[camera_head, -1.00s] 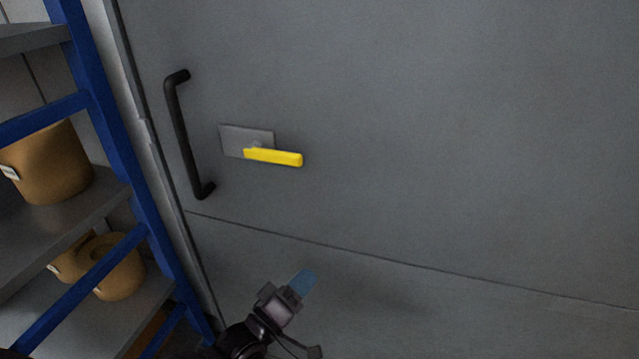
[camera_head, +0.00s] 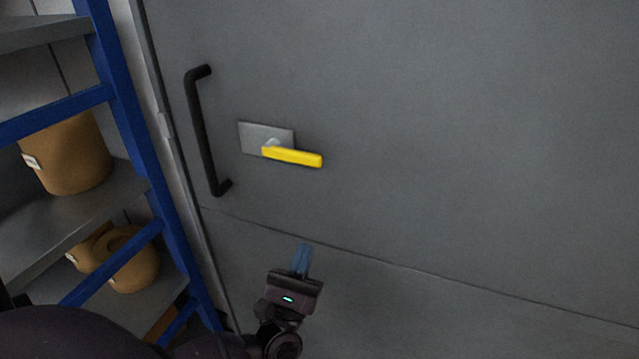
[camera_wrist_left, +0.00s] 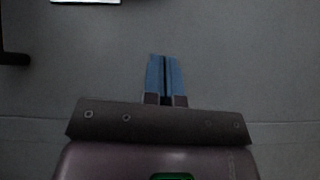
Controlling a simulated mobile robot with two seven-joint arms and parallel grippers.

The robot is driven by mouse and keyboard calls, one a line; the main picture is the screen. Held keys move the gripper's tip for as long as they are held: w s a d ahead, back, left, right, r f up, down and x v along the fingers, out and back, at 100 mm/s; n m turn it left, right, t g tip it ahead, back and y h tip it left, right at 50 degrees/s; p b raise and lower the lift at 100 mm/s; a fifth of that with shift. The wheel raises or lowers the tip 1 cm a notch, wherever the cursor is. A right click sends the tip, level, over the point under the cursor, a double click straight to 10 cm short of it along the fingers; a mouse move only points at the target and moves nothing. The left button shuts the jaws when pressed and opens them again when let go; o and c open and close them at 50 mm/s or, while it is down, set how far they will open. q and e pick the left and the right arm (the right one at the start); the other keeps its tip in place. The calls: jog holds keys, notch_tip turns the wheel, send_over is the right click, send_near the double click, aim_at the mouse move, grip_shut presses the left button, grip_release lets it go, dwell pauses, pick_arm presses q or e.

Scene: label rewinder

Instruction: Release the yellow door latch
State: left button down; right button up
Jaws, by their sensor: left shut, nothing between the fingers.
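The yellow door latch (camera_head: 292,157) is a bar lying nearly level on a grey plate (camera_head: 258,136) on the grey door (camera_head: 450,150). Its right end tips slightly down. My left gripper (camera_head: 302,250) is below the latch, apart from it, with its blue fingers pointing up. The left wrist view shows the two blue fingers (camera_wrist_left: 164,60) together with nothing between them. The yellow bar does not show in that view; a pale plate is cut off at its top edge. My right gripper is not in view.
A black vertical handle (camera_head: 205,130) stands out from the door left of the latch. A blue-framed shelf (camera_head: 130,130) with brown rolls (camera_head: 75,155) is at the left. The door right of the latch is clear.

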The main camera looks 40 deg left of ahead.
pick_arm(q)
jog(key=shift+s+a+n+y, duration=0.1)
jog(key=shift+n+y, duration=0.2)
jog(key=shift+n, duration=0.5)
jog(key=shift+r, duration=0.1)
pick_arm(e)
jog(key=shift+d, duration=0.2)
pick_arm(q)
jog(key=p, duration=0.3)
send_near(321, 166)
jog(key=w+a+r, duration=0.2)
jog(key=w+r, duration=0.1)
jog(key=w, duration=0.2)
jog(key=shift+w+d+r+p, duration=0.15)
jog(key=shift+d+r+p, duration=0.05)
jog(key=shift+r+p, duration=0.2)
jog(key=shift+r, duration=0.1)
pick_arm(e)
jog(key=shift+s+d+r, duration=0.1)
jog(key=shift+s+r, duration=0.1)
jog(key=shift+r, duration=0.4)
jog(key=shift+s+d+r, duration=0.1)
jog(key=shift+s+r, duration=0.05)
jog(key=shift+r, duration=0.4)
pick_arm(q)
jog(key=shift+r+n, duration=0.1)
jog(key=shift+n, duration=0.2)
